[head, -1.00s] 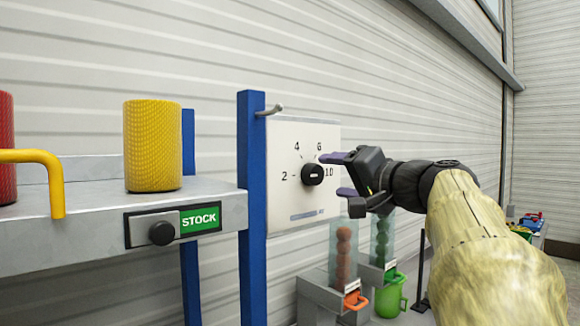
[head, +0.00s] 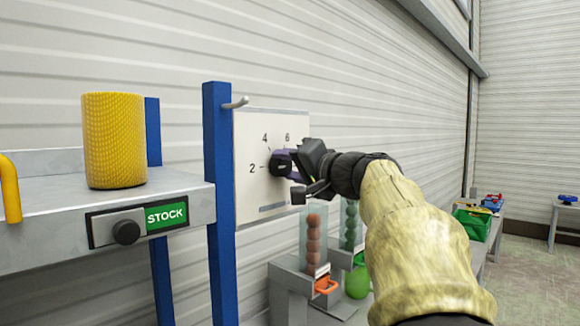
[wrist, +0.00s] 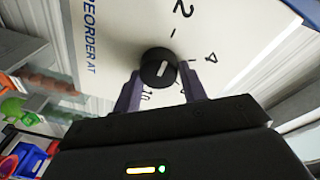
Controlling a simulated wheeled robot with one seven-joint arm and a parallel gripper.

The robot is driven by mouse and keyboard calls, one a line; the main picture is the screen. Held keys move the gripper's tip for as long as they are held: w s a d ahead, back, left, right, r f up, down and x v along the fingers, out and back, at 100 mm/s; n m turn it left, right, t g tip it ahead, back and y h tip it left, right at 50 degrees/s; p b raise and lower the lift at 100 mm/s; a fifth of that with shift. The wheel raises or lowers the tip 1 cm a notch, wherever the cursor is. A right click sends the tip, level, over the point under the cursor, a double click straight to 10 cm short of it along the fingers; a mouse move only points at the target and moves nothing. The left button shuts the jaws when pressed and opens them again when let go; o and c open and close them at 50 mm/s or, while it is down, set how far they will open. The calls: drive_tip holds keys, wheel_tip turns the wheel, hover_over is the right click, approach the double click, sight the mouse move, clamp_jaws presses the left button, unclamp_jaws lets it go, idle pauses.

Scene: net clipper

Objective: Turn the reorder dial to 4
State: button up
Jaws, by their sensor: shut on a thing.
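The reorder dial (head: 280,163) is a round black knob on a white panel (head: 252,205) with numbers around it. In the head view the 2, 4 and 6 show, and my gripper hides the right side. In the wrist view the knob (wrist: 158,68) sits between the tips of my purple fingers. My gripper (head: 285,167) is shut on the knob; it also shows in the wrist view (wrist: 160,73). The knob's white mark lies along the line towards the 2 tick. The 4 (wrist: 210,57) is to the right of the knob there.
A blue post (head: 218,190) with a metal peg (head: 236,103) stands left of the panel. Left of it is a grey shelf (head: 40,232) with a yellow cylinder (head: 114,140) and a STOCK sign (head: 166,215). Clear tubes of balls (head: 314,242) stand below my gripper.

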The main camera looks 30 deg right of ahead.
drive_tip(key=shift+m, duration=1.4)
drive_tip(key=m+g+p, duration=0.1)
drive_tip(key=m, duration=0.2)
drive_tip(key=m+p, duration=0.1)
drive_tip(key=m, duration=0.1)
drive_tip(key=m+p, duration=0.1)
drive_tip(key=m, duration=0.2)
drive_tip(key=shift+d+f+g+y, duration=0.1)
drive_tip(key=shift+g+y, duration=0.2)
drive_tip(key=shift+y, duration=0.1)
drive_tip(key=o, duration=1)
drive_tip(key=shift+c, duration=0.2)
drive_tip(key=shift+s, duration=0.15)
